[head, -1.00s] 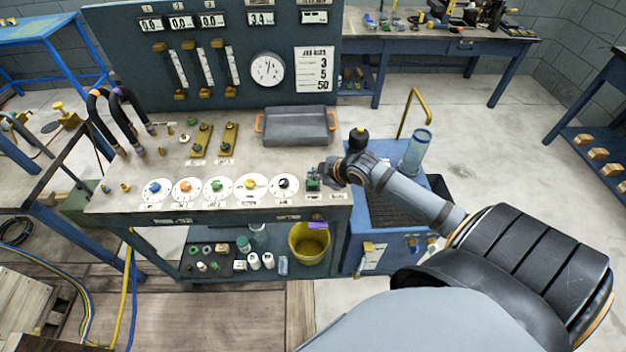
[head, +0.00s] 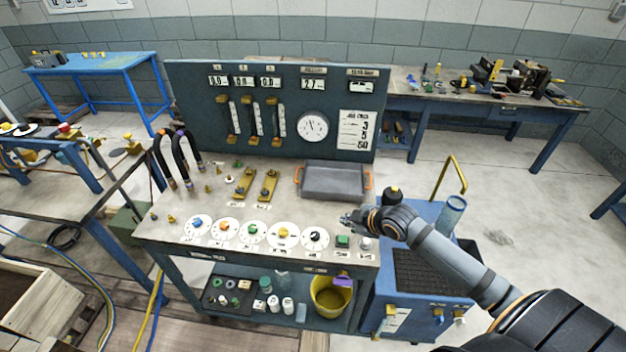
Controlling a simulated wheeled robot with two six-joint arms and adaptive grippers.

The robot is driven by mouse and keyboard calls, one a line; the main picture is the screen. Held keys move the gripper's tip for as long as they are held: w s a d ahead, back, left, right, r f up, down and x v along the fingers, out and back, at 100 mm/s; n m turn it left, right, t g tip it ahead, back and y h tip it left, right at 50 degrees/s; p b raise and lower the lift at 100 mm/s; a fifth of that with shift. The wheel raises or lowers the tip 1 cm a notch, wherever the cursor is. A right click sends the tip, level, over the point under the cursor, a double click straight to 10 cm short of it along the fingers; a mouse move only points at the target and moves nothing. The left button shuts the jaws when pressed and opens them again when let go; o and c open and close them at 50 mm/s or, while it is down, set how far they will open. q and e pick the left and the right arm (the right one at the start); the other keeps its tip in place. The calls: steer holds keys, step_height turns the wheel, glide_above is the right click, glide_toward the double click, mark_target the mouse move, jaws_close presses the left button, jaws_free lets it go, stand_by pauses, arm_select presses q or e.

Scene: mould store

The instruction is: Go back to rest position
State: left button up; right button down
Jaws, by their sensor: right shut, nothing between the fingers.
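My right gripper (head: 353,220) is shut and empty. It hangs over the right front part of the bench top (head: 160,228), above and behind the green button (head: 342,241) and near the black knob (head: 315,238). I cannot tell from this view how high it is above the bench. My right arm comes in from the lower right. My left gripper is not in view.
A grey tray (head: 333,181) with orange handles lies behind the gripper. The upright gauge panel (head: 345,88) closes the bench's back. A blue machine (head: 425,290) with a clear cylinder (head: 451,212) stands at the right. The floor (head: 540,225) further right is clear.

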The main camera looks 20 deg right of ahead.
steer(key=s+a+f+m+g+h, duration=0.1)
steer(key=s+a+m+g, duration=0.3)
steer(key=s, duration=0.6)
steer(key=s+a+f+m+g+h, duration=0.1)
steer(key=s+a+m, duration=0.4)
steer(key=s, duration=0.4)
steer(key=s+d+f+m+g, duration=0.1)
steer(key=d+f, duration=0.1)
steer(key=f, duration=1.1)
steer(key=s+d+f+g, duration=0.1)
steer(key=d+f, duration=0.1)
steer(key=f, duration=1.1)
steer(key=s+f+b, duration=0.1)
steer(key=s+f, duration=1.7)
steer(key=s, duration=0.1)
steer(key=shift+s+d+m+g, duration=0.2)
steer(key=shift+d+m+g, duration=0.1)
steer(key=shift+d+g, duration=0.1)
steer(key=shift+f, duration=0.1)
